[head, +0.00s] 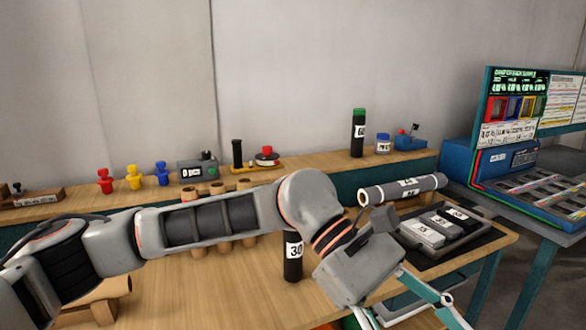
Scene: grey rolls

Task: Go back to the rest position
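My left arm reaches in from the left, across the front of the workbench (190,290). A black cylinder marked 30 (293,262) stands upright behind my forearm. My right gripper is not in view.
Several labelled grey and black blocks (440,226) lie in the tray. Brown rolls (217,188) stand partly hidden behind my arm. A back shelf holds a green-capped black bottle (358,135) and small items. A blue console (510,160) stands right. The front middle bench is clear.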

